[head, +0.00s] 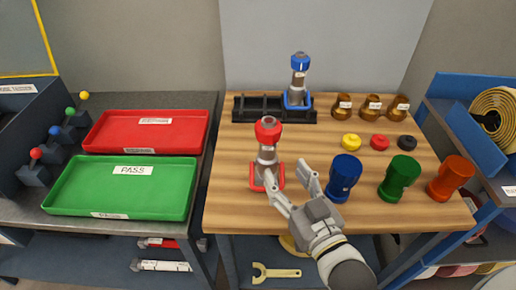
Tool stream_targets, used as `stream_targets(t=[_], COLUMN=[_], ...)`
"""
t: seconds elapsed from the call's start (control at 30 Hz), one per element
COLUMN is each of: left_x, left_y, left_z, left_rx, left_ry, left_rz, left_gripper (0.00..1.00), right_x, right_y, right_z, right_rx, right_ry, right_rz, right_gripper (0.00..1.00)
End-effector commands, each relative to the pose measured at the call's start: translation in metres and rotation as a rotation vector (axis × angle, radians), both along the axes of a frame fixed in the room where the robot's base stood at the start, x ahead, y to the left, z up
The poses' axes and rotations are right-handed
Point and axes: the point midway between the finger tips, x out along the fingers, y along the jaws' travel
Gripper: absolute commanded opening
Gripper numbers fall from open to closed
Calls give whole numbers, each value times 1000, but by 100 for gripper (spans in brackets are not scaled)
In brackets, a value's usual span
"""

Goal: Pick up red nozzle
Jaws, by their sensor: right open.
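The red nozzle (267,134) stands upright on the wooden table, left of the middle. It has a red knob on top, a grey metal body and a red loop at its foot. My right gripper (291,179) is open, reaching in from the front with its fingers pointing away from me. Its left finger is at the nozzle's lower right side and partly covers the red loop. Its right finger is apart from the nozzle, towards the blue cup. I cannot tell whether the left finger touches the nozzle. My left gripper is not in view.
A blue nozzle (299,78) stands in a black rack (256,108) behind. Blue (344,178), green (400,178) and orange (451,178) cups stand to the right, with small caps and brass parts behind them. Red (147,132) and green (120,187) trays lie left.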

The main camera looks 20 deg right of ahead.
Motion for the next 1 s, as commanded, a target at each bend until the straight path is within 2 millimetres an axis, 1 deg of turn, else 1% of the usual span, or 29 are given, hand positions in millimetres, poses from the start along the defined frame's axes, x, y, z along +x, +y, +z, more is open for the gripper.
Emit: stream_targets(t=[0.07,0.13,0.17,0.3,0.4,0.43,0.57,0.67,0.7,0.8,0.9,1.0], left_x=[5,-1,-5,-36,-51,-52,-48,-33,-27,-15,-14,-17], left_y=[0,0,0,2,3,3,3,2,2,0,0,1], left_z=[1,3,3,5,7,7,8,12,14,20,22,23], left_rx=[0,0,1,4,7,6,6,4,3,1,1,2], left_ry=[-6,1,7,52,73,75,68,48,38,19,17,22], left_rz=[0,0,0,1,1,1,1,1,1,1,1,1], left_gripper=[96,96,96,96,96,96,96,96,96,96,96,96], right_x=[4,12,16,36,47,49,56,64,69,84,97,104], right_y=[1,2,2,5,6,6,7,9,10,12,14,15], right_z=[2,2,3,3,2,1,0,0,-1,-3,-4,-5], right_rx=[0,1,1,0,0,1,1,1,1,0,0,0], right_ry=[-3,-5,-5,-4,-4,-3,-1,-3,-2,-2,-3,-2], right_rz=[0,1,1,1,1,1,1,0,0,0,0,0], right_gripper=[55,55,55,55,55,55,55,55,55,55,55,55])
